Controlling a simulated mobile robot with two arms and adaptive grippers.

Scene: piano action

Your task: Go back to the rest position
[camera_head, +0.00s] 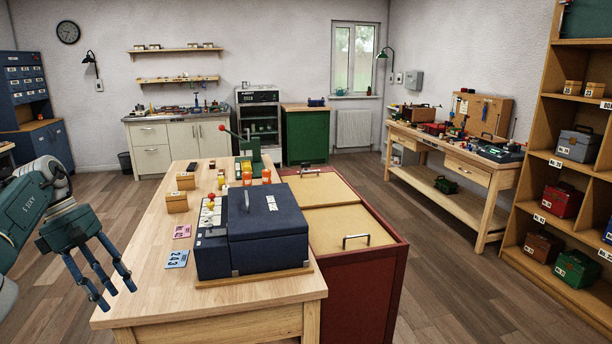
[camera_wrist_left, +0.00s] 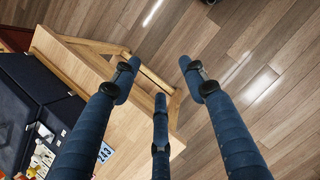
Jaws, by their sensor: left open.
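My left gripper (camera_head: 112,286) comes in from the left in the head view, beside the left edge of the wooden table (camera_head: 150,285). Its blue fingers are spread apart and hold nothing. In the left wrist view the open fingers of my left gripper (camera_wrist_left: 160,85) show over the table edge (camera_wrist_left: 105,60) and the wooden floor (camera_wrist_left: 235,60). My right gripper is in neither view.
A dark blue box (camera_head: 266,235) stands on the table, with number cards (camera_head: 177,259), small wooden boxes (camera_head: 177,202) and a green lever press (camera_head: 248,150) near it. A red cabinet (camera_head: 370,290) adjoins on the right. Floor left of the table (camera_head: 105,215) is clear.

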